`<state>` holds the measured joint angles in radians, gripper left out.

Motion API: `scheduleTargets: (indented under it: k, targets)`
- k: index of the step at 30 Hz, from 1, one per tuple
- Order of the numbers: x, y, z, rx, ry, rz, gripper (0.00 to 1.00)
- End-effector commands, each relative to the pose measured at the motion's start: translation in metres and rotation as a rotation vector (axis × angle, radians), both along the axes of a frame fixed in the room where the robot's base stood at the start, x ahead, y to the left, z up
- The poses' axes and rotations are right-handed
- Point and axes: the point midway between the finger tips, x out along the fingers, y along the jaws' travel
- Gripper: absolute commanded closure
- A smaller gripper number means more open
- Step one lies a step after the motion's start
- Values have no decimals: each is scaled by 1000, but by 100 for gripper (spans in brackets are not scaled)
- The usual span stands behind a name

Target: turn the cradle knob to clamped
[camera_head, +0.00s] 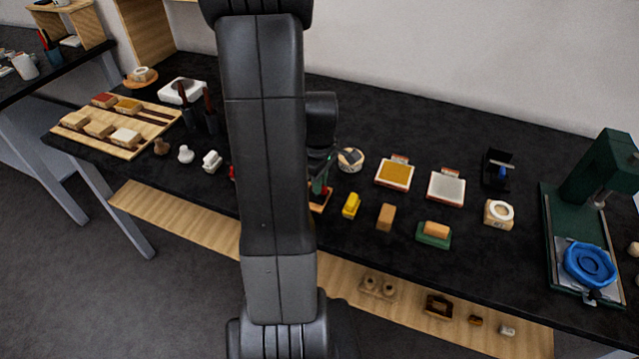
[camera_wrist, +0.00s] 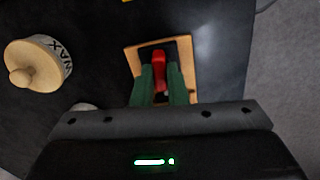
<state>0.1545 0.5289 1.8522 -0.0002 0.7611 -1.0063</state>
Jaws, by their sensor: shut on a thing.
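The cradle is a small wooden base with a dark top, and in the wrist view it (camera_wrist: 186,58) lies below my gripper. Its red knob (camera_wrist: 160,66) stands over the dark top, long and roughly upright in that picture. The green fingertips of my gripper (camera_wrist: 161,84) are shut on the knob, one on each side. In the head view my arm hides most of the cradle (camera_head: 319,203); only a wooden edge shows beside a green finger of my gripper (camera_head: 320,186). No clamped mark can be read.
A round jar marked WAX (camera_wrist: 55,52) stands left of the cradle in the wrist view. In the head view a yellow block (camera_head: 352,205) and a tan block (camera_head: 385,217) stand just right of it. Framed pads (camera_head: 395,172) lie behind. The table's front edge is close.

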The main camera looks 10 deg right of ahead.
Motion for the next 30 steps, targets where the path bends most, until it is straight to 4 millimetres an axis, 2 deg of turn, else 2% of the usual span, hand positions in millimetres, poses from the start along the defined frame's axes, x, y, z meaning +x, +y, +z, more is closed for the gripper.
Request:
scheduleTargets:
  k: [9,24,25,28,30]
  targets:
    - [1,0,1,0,-4,109,100]
    - [1,0,1,-1,-4,126,100]
    - [1,0,1,-1,-4,126,85]
    - [1,0,1,0,-4,125,66]
    - [1,0,1,0,-2,125,65]
